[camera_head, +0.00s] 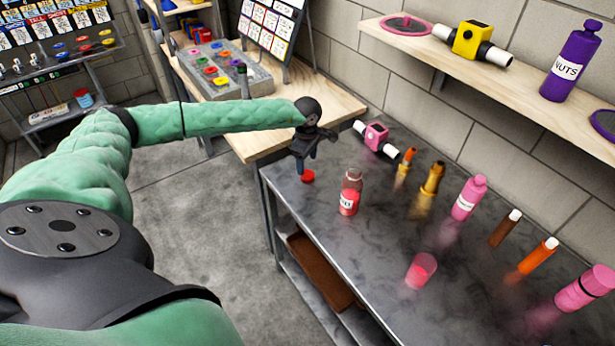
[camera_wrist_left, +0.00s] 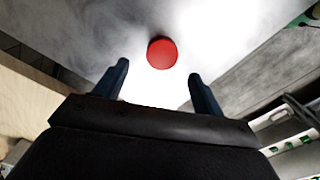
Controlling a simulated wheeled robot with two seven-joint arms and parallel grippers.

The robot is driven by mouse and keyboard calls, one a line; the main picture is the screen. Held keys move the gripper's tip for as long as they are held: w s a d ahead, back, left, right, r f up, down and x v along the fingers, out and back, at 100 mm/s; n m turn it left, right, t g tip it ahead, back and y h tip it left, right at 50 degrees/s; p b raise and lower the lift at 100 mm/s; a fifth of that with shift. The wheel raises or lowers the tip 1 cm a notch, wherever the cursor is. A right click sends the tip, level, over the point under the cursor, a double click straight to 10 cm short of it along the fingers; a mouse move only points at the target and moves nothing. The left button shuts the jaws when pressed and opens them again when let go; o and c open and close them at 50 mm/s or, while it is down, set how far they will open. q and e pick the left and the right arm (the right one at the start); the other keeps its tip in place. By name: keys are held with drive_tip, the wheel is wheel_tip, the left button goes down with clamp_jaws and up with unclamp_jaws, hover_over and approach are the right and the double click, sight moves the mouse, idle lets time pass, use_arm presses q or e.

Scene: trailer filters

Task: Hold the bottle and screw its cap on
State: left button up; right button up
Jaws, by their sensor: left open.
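A red cap (camera_head: 307,176) lies on the grey metal table near its left corner. My left gripper (camera_head: 303,172) is just above the cap, pointing down. In the left wrist view, the two blue fingers (camera_wrist_left: 160,88) are apart with nothing between them, and the round red cap (camera_wrist_left: 162,52) shows beyond their tips. A clear bottle with red contents and a white label (camera_head: 349,194) stands upright on the table, to the right of the left gripper and apart from it. The bottle's neck appears uncapped. My right gripper is not in view.
The metal table (camera_head: 370,262) also holds a pink valve (camera_head: 376,138), a pink bottle (camera_head: 468,198), a pink cup (camera_head: 421,270) and several coloured cylinders to the right. A wooden shelf (camera_head: 520,85) hangs above. The table front is mostly clear.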

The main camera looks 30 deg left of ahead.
sight(308, 174)
use_arm(q)
drive_tip(key=shift+r, duration=0.1)
drive_tip(key=shift+f, duration=0.35)
drive_tip(key=shift+d+f, duration=0.1)
drive_tip(key=shift+f, duration=0.3)
wheel_tip(308, 174, down, 3)
drive_tip(key=shift+s+d+f, duration=0.1)
drive_tip(key=shift+f, duration=0.3)
drive_tip(key=shift+c, duration=0.3)
drive_tip(key=c, duration=1)
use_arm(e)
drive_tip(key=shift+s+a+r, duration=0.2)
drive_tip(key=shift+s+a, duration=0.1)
